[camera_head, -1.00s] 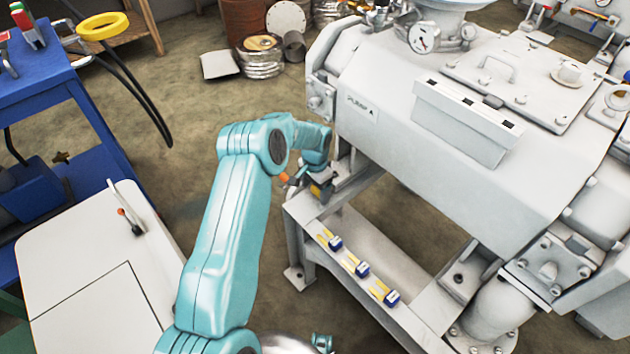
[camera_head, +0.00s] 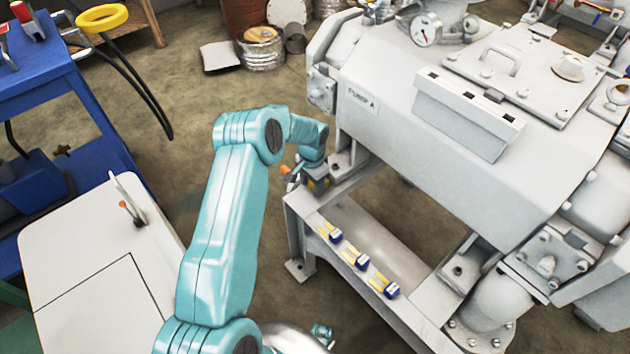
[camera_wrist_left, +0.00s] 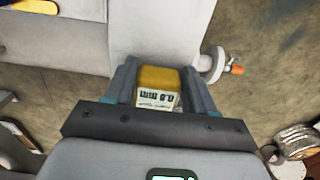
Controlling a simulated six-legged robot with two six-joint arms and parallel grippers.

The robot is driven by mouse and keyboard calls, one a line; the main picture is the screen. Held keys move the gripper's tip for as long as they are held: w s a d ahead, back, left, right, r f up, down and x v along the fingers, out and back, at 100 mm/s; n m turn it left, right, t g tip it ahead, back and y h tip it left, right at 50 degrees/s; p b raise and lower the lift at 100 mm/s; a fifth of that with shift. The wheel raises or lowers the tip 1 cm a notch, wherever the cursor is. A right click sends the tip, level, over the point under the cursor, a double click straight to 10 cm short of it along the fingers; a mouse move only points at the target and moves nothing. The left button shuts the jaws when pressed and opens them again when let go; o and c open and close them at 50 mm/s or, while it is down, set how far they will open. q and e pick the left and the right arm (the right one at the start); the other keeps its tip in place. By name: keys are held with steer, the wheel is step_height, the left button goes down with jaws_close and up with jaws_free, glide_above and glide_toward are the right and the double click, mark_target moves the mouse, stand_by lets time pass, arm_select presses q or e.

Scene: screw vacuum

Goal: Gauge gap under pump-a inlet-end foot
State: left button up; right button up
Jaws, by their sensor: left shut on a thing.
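Pump A (camera_head: 400,130) is the large pale grey machine on a grey steel frame (camera_head: 300,225). Its foot at the near left corner (camera_head: 342,160) is beside my left gripper (camera_head: 318,184), partly hidden by the wrist. In the left wrist view, my left gripper (camera_wrist_left: 160,90) is shut on a yellow gauge block (camera_wrist_left: 158,84) with a white label that reads 0.8 mm upside down. The gauge points at a pale grey frame surface (camera_wrist_left: 155,30). Its far tip and any gap under the foot cannot be made out.
Three blue and yellow gauges (camera_head: 358,259) lie in a row on the frame's rail. An orange-tipped handle (camera_wrist_left: 236,70) sits right of the gripper. A white cabinet top (camera_head: 80,250) and blue cart (camera_head: 40,70) stand left. Floor between them is open.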

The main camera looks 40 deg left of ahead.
mark_target(302, 198)
arm_select(q)
steer(key=shift+s+a+p, duration=0.15)
steer(key=shift+s+p, duration=0.5)
steer(key=shift+s, duration=1.5)
steer(key=shift+r, duration=0.1)
steer(key=shift+r+p, duration=1.45)
steer(key=shift+r, duration=1)
